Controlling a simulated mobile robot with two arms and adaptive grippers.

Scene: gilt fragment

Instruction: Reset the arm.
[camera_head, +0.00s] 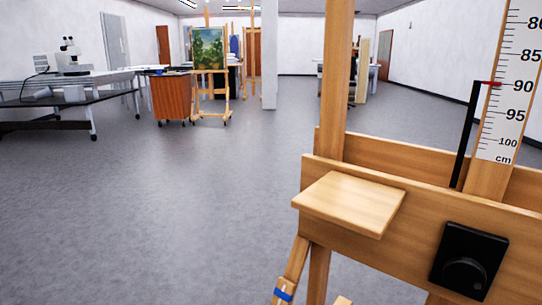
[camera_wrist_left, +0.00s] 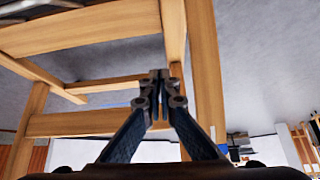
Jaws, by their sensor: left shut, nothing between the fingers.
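My left gripper (camera_wrist_left: 158,75) shows in the left wrist view, its two dark fingers brought together at the tips with nothing between them. Wooden beams of a frame (camera_wrist_left: 205,80) stand behind and around it in that view; whether the fingertips touch the wood I cannot tell. Neither gripper is in the head view. My right gripper is not seen in any view.
A wooden easel (camera_head: 420,215) stands close at the right, with a small wooden shelf (camera_head: 350,203), a black knob box (camera_head: 468,260) and a centimetre scale (camera_head: 502,90). A lab table (camera_head: 60,99) with a microscope (camera_head: 72,58) is at the left. The middle floor is clear.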

